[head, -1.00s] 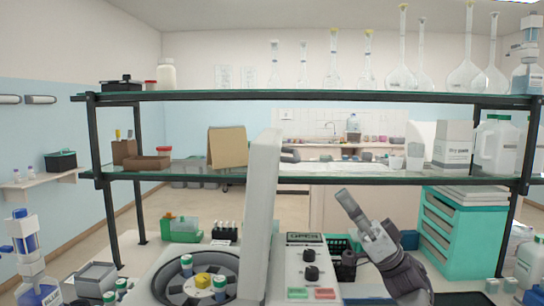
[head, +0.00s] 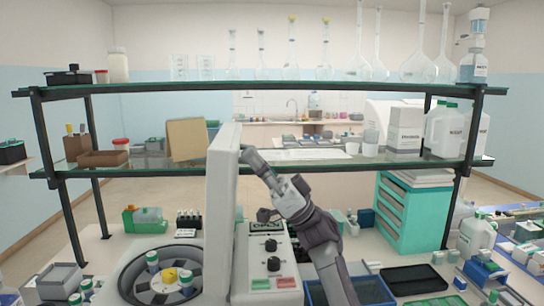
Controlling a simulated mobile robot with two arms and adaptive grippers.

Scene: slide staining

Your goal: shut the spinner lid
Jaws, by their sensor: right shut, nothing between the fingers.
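The spinner (head: 128,262) stands at the front of the bench with its light grey lid (head: 221,215) standing upright, open. The round rotor (head: 148,296) is exposed left of the lid, with several green-and-white capped tubes and a yellow centre knob (head: 170,275). The control panel (head: 270,262) to the right has two black dials, a green and a red button, and a display that seems to read OPEN. My right gripper (head: 247,157) is shut and empty, its tip close beside the lid's upper right edge. I cannot tell whether they touch. My left gripper is out of view.
A two-level glass shelf (head: 330,165) with a dark frame spans behind the spinner, carrying glassware, boxes and jugs. A blue bin (head: 375,290) and a dark tray (head: 415,280) lie to the right. A green tube rack (head: 145,220) stands behind the rotor.

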